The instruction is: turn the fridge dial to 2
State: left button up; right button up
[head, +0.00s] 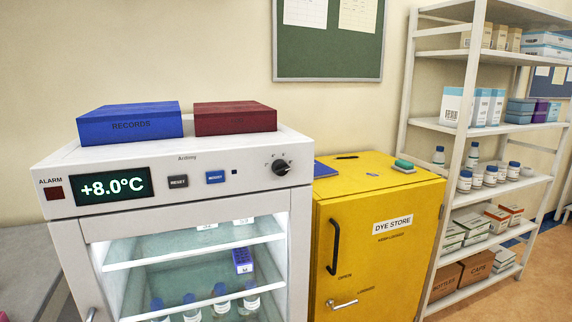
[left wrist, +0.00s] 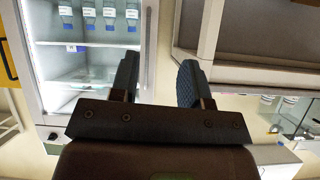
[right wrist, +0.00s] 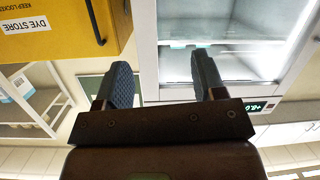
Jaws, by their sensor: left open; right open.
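The display (head: 101,187) on the same panel reads +8.0°C. My grippers do not show in the head view. My left gripper (left wrist: 160,80) is open and empty in the left wrist view, with the fridge's lit inside beyond it. My right gripper (right wrist: 158,80) is open and empty in the right wrist view, with the fridge front and display (right wrist: 254,107) beyond it. Neither touches the dial.
RESET (head: 178,181) and blue (head: 215,177) buttons sit left of the dial. A blue RECORDS box (head: 130,124) and a dark red box (head: 235,118) lie on the fridge top. A yellow dye store cabinet (head: 375,270) stands close on the right, with a shelf rack (head: 470,130) beyond.

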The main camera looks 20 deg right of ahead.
jog(key=w+a+r+n+t+p, duration=0.1)
jog(key=w+r+t, duration=0.1)
jog(key=w+r, duration=0.45)
jog(key=w+a+r+t+p, duration=0.1)
jog(key=w+r+t+p, duration=0.15)
jog(key=r, duration=0.75)
jog(key=m+t+y, duration=0.1)
jog(key=t+y, duration=0.1)
jog(key=t, duration=0.1)
send_near(284, 172)
jog(key=p+x, duration=0.2)
jog(key=x, duration=0.6)
jog(key=shift+w+r, duration=0.15)
jog(key=shift+w, duration=0.2)
jog(key=shift+w+a+r+g, duration=0.1)
jog(key=shift+w+r+g, duration=0.15)
jog(key=shift+w, duration=0.25)
